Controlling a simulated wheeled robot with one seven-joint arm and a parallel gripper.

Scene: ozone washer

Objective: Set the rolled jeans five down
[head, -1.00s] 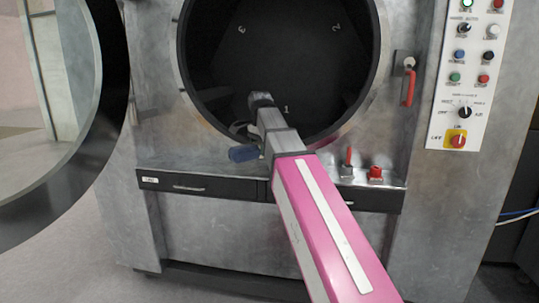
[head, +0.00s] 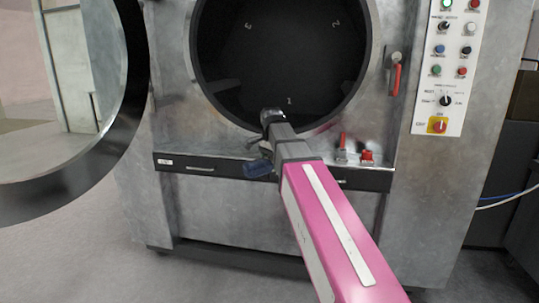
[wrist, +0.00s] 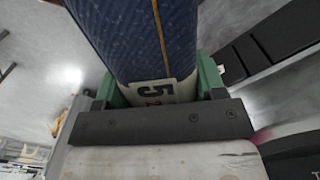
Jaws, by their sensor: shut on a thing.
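The rolled jeans five (wrist: 135,35), dark blue denim with an orange seam and a pale end marked "5", fill the upper middle of the wrist view. My gripper (wrist: 160,88) is shut on them, with a green finger on either side of the roll. In the head view the dark blue roll (head: 258,168) hangs at the left of my arm's end, in front of the washer's lower ledge. My arm hides most of my gripper there. The far end of the roll is out of the wrist view.
The washer's round opening (head: 275,60) is open and dark, with numbered compartments. Its round door (head: 115,150) stands swung out at left. Bare floor (head: 90,260) shows at lower left.

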